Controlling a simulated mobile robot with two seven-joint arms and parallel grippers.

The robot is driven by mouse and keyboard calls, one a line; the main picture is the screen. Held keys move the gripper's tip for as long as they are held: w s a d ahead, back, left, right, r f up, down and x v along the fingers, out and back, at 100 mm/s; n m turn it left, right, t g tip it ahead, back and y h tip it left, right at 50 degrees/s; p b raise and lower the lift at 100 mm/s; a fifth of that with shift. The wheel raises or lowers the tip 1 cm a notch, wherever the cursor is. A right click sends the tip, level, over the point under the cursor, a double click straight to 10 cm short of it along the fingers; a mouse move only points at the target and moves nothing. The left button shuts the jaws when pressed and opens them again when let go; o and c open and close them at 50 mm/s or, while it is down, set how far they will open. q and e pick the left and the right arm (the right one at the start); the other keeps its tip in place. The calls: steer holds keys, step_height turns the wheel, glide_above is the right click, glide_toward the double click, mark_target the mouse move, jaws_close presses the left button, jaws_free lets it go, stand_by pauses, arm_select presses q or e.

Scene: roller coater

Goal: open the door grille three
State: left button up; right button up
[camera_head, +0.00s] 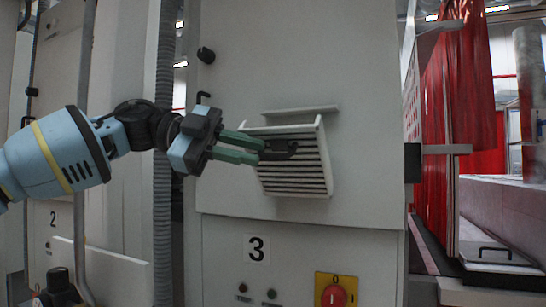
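My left gripper (262,152) reaches in from the left with two green fingers parted. My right gripper is not in view.
A narrow ledge (300,110) juts out above the grille. A black knob (206,55) is at the upper left, and a red rotary switch (334,295) on yellow is below. A grey corrugated hose (163,220) runs down left of the cabinet. Red curtains (455,120) hang at right.

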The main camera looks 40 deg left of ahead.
mark_target(274, 156)
arm_select(q)
steer(key=x, duration=0.5)
jaws_close()
